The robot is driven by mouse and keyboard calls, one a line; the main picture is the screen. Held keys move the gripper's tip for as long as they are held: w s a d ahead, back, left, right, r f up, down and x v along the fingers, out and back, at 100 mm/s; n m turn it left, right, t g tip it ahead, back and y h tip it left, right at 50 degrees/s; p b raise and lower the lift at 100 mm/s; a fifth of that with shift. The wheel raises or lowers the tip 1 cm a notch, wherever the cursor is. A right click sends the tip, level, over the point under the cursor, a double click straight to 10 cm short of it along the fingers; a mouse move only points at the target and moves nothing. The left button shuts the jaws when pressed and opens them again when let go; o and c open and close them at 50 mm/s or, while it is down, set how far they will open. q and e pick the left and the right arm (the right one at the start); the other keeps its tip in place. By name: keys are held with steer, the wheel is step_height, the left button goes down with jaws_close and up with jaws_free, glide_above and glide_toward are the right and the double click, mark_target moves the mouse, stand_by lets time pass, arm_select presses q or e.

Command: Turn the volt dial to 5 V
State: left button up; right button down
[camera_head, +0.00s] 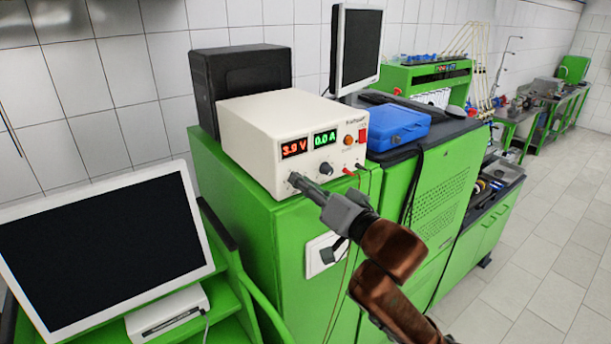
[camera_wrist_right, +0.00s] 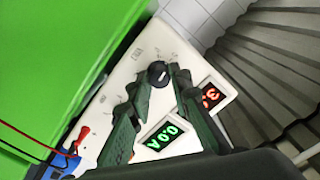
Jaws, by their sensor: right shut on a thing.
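The cream power supply (camera_head: 262,155) stands on a green cabinet. Its red display (camera_head: 294,148) reads about 3.9 V and its green display (camera_head: 324,138) reads 0.0 A. My right gripper (camera_head: 297,181) is at the lower left of the front panel and hides the volt dial in the head view. In the right wrist view, the black volt dial (camera_wrist_right: 157,73) sits between the fingertips of my right gripper (camera_wrist_right: 158,79), which is shut on it. The second dial (camera_head: 326,168) shows to the right of the gripper in the head view. My left gripper is out of view.
A blue case (camera_head: 398,127) stands to the right. A white-framed monitor (camera_head: 105,250) stands front left. A black box (camera_head: 240,78) is behind.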

steer(key=shift+d+r+m+p, duration=0.1)
steer(key=shift+r+m+p, duration=0.1)
steer(key=shift+m+p, duration=0.7)
steer(key=c, duration=2.2)
jaws_free()
steer(key=o, duration=0.4)
steer(key=shift+w+f, duration=0.15)
steer(key=shift+w, duration=0.05)
steer(key=shift+s, duration=0.15)
steer(key=v, duration=0.7)
steer(key=shift+s, duration=0.15)
steer(key=shift+d, duration=0.1)
